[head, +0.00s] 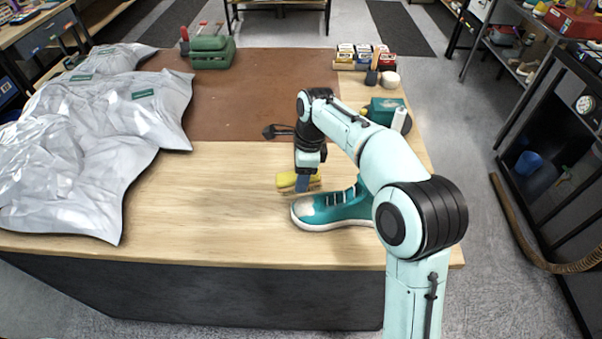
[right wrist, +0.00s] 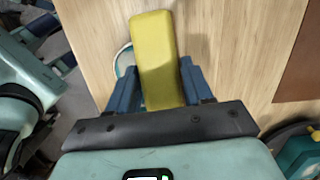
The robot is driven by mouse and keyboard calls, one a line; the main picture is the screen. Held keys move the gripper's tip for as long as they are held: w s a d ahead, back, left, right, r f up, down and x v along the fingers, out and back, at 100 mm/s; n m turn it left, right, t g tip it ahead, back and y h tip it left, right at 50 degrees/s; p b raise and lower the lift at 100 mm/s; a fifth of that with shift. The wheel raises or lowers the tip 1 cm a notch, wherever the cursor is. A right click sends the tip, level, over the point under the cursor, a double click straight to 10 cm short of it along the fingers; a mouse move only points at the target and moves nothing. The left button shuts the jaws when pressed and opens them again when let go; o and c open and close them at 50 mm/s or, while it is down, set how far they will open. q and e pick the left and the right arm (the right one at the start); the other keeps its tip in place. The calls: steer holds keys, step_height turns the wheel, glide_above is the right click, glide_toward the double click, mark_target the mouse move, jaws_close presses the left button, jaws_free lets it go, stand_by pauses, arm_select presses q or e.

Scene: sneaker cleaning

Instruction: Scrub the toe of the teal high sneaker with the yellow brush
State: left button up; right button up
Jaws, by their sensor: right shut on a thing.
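The teal high sneaker (head: 336,211) lies on the wooden table with its white toe pointing left in the head view. Its heel side is hidden behind my right arm. My right gripper (head: 304,182) is shut on the yellow brush (head: 287,180), just above and behind the toe. In the right wrist view the yellow brush (right wrist: 155,60) sits between the blue fingers of my right gripper (right wrist: 158,88). A small pale and teal part of the sneaker (right wrist: 122,62) shows beside it. I cannot tell whether the bristles touch the toe. My left gripper is not in view.
Silvery bags (head: 100,120) cover the left of the table (head: 200,215). A brown mat (head: 255,90) lies behind. The table front left of the sneaker is clear.

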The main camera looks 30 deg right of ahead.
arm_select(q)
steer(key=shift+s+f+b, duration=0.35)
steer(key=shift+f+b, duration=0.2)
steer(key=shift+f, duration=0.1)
arm_select(e)
steer(key=shift+s+d+f, duration=0.1)
steer(key=shift+d+f, duration=0.05)
steer(key=shift+f, duration=0.4)
steer(key=shift+s+d+f, duration=0.1)
steer(key=shift+f, duration=0.45)
